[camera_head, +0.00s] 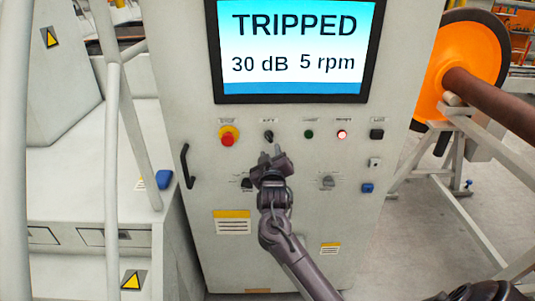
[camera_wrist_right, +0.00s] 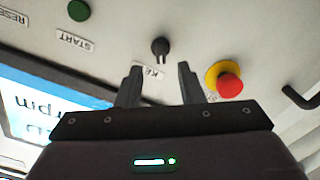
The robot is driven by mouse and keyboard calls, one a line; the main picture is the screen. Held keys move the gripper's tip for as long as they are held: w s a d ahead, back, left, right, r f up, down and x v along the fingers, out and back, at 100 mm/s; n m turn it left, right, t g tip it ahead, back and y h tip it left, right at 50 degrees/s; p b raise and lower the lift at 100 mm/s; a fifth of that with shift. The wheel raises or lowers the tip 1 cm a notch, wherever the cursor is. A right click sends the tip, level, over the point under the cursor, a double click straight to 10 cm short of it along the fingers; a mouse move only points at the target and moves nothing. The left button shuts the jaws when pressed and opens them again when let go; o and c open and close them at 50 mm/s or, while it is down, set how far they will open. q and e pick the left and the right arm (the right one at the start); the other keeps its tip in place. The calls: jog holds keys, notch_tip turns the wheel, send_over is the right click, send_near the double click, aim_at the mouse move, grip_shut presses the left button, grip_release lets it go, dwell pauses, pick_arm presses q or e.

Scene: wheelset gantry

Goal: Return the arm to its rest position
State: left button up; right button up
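My right arm (camera_head: 290,250) reaches up from the bottom of the head view. My left gripper is in neither view.
The screen (camera_head: 295,50) reads TRIPPED, 30 dB, 5 rpm. A red stop button (camera_head: 228,138), a green button (camera_head: 309,134), a lit red button (camera_head: 342,134) and knobs surround the gripper. A black handle (camera_head: 187,166) is at left, an orange wheel (camera_head: 460,60) at right.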

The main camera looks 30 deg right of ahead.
jog(key=shift+f, duration=0.1)
